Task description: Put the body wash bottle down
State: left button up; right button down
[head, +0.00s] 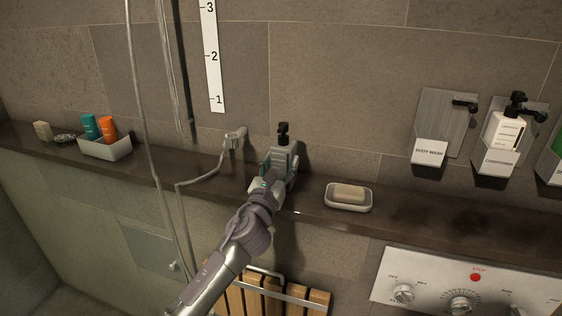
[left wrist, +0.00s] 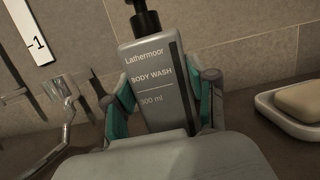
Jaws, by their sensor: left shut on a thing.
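The body wash bottle (head: 283,155) is grey with a black pump top and stands upright over the dark stone ledge, left of the soap dish. My left gripper (head: 274,172) is shut on it, with one finger on each side of its body. In the left wrist view the bottle (left wrist: 157,82) shows its "Lathermoor BODY WASH 300 ml" label between the teal-padded fingers of the gripper (left wrist: 162,105). The bottle's base is hidden behind my gripper, so I cannot tell whether it touches the ledge. My right gripper is not in view.
A soap dish (head: 330,198) with a bar of soap is right of the bottle. A hand shower (head: 235,138) is close on the left. An empty body wash holder (head: 430,152) and a conditioner bottle (head: 506,130) are on the wall. The ledge (head: 440,222) is clear right of the dish.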

pick_arm(q)
jog(key=shift+f, duration=0.2)
jog(key=o, duration=1.4)
